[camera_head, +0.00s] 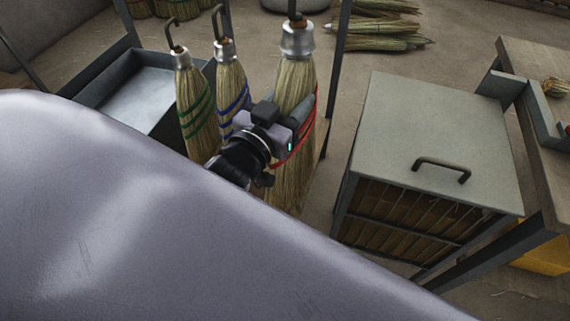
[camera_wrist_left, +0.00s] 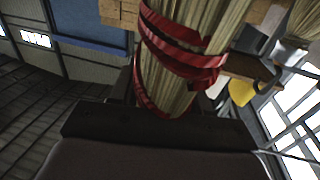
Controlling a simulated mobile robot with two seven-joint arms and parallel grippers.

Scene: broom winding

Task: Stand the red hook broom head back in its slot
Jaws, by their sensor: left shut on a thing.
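The red hook broom head (camera_head: 296,75) is a straw bundle with red bands, a silver collar and a dark hook on top. It stands roughly upright at the right end of a row of broom heads. My left gripper (camera_head: 297,122) is shut on its banded straw body. In the left wrist view the red-banded straw (camera_wrist_left: 185,60) rises close in front of the dark gripper (camera_wrist_left: 155,122). The foot of the broom head and its slot are hidden, so I cannot tell whether it is seated. My right gripper is in neither view.
Blue-banded (camera_head: 231,88) and green-banded (camera_head: 194,100) broom heads stand left of it, beside a grey metal tray (camera_head: 100,82). A grey-topped cabinet (camera_head: 430,135) stands right, near a wooden table (camera_head: 545,65). Straw bundles (camera_head: 380,42) lie behind. A large smooth grey surface blocks the lower left.

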